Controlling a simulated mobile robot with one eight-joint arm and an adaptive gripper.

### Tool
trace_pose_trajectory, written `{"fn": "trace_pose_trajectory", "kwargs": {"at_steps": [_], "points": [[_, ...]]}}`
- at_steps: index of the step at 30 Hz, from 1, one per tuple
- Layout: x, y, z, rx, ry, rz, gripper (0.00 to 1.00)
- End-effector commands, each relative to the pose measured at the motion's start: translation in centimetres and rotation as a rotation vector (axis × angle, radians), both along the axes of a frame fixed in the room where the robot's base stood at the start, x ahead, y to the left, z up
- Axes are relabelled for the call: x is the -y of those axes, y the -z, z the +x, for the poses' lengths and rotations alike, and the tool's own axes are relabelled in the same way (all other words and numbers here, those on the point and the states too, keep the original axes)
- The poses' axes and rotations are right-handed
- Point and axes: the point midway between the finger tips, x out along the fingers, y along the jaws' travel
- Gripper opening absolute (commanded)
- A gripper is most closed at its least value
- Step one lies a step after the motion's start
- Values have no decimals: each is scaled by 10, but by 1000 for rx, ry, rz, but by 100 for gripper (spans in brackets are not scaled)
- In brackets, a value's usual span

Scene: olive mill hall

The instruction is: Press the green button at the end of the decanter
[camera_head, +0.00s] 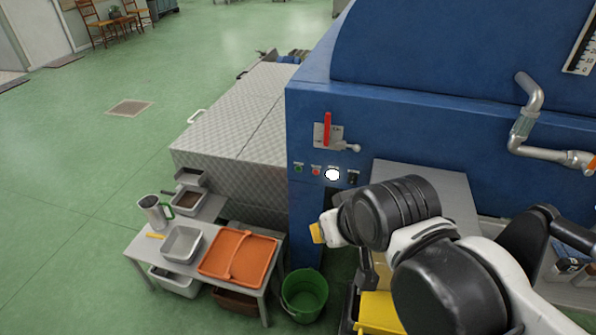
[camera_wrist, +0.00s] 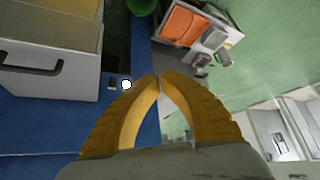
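The small green button (camera_head: 299,168) sits at the left end of a row on the blue decanter's front (camera_head: 305,120). To its right are a red button (camera_head: 316,171), a bright white round lamp or dial (camera_head: 332,174) and a dark switch (camera_head: 352,178). My gripper (camera_head: 317,233) is below the row in the head view, apart from it. In the wrist view, the yellow fingers of my gripper (camera_wrist: 160,78) meet at the tips with nothing between them. The white disc (camera_wrist: 126,85) shows left of the tips; I cannot make out the green button there.
A low table (camera_head: 145,262) with metal trays and an orange tray (camera_head: 238,255) stands at lower left. A green bucket (camera_head: 304,294) is on the floor beside it. A red lever (camera_head: 327,129) is above the buttons, and a grey checkered-metal cover (camera_head: 230,125) adjoins the decanter.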

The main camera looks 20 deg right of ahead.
Motion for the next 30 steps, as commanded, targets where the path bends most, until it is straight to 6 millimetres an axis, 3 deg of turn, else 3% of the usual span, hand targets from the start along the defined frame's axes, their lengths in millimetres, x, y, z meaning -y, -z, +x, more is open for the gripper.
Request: {"fn": "trace_pose_trajectory", "kwargs": {"at_steps": [12,17,20,30], "points": [[0,0,1,1,0,0,0],[1,-1,18,20,9,3,0],[2,-3,45,47,21,7,0],[10,15,167,176,76,32,0]]}}
